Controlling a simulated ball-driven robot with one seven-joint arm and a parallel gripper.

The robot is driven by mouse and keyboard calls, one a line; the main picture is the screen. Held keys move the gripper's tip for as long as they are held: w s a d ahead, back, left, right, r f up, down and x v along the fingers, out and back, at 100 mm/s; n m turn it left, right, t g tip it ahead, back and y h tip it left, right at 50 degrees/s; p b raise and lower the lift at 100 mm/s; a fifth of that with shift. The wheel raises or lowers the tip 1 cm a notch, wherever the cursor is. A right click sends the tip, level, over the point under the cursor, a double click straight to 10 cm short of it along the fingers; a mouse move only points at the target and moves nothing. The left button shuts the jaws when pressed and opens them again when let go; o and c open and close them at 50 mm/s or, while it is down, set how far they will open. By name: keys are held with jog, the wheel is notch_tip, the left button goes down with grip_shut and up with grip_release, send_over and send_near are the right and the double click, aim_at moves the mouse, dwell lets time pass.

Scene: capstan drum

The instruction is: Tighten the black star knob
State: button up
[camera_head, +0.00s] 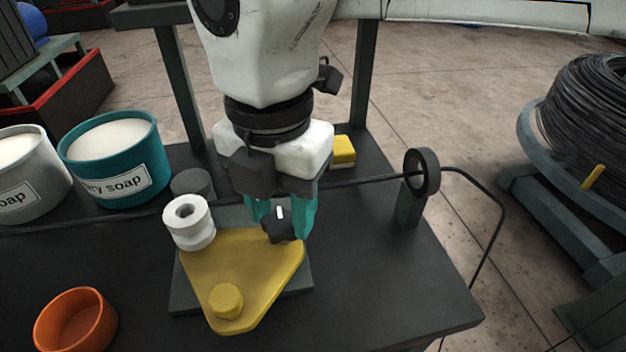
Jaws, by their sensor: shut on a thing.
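The black star knob (279,225) sits at the far right corner of a yellow triangular plate (240,275). A small white mark shows on top of the knob. My gripper (283,222) comes down from above, with its teal fingers on either side of the knob, shut on it. The fingers hide part of the knob's sides. The yellow plate lies on a dark grey base (185,298) and also carries a white spool (189,222) at its far left corner and a yellow round knob (225,300) at its near corner.
A teal soap tub (115,160) and a grey soap tub (30,175) stand at the left. An orange bowl (76,322) is at the front left. A black cable runs behind my gripper through a ring guide (422,172) at the right. The table's right front is clear.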

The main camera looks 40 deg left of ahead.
aim_at(283, 218)
jog(key=shift+w, duration=0.1)
dwell(0.4)
jog(key=o, duration=1.1)
jog(key=shift+c, duration=0.2)
notch_tip(283, 218, up, 11)
jog(key=shift+p, duration=0.35)
jog(key=shift+f, duration=0.1)
